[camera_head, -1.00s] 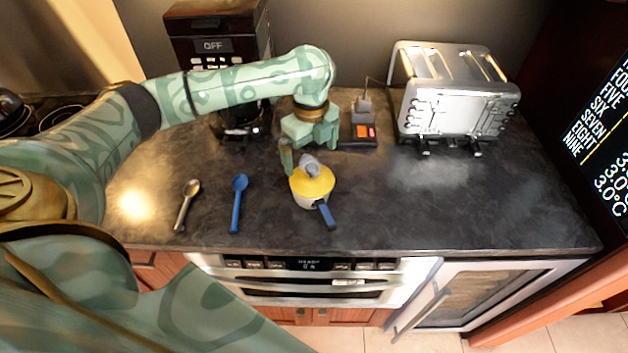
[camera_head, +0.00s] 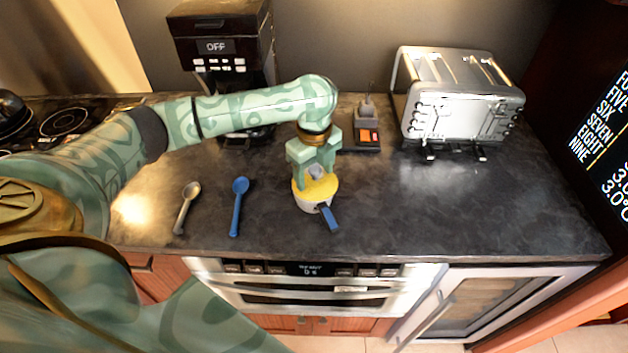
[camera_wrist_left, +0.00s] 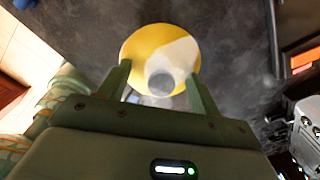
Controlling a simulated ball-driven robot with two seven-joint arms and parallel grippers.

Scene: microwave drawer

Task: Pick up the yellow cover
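The yellow cover (camera_head: 320,190) with a grey knob (camera_head: 316,173) sits on a small white pot (camera_head: 311,207) with a blue handle (camera_head: 330,219) on the dark counter. The cover also shows in the left wrist view (camera_wrist_left: 140,45) with the knob (camera_wrist_left: 162,82) towards me. My left gripper (camera_head: 314,178) is directly over the cover, fingers pointing down. In the left wrist view the fingers (camera_wrist_left: 159,84) are open, one on each side of the knob, with gaps between them and it. My right gripper is not in view.
A blue spoon (camera_head: 237,207) and a grey spoon (camera_head: 186,208) lie left of the pot. A silver toaster (camera_head: 455,105) stands back right, a coffee machine (camera_head: 222,45) back left, and a small dark device (camera_head: 364,137) behind the pot. The counter right of the pot is clear.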

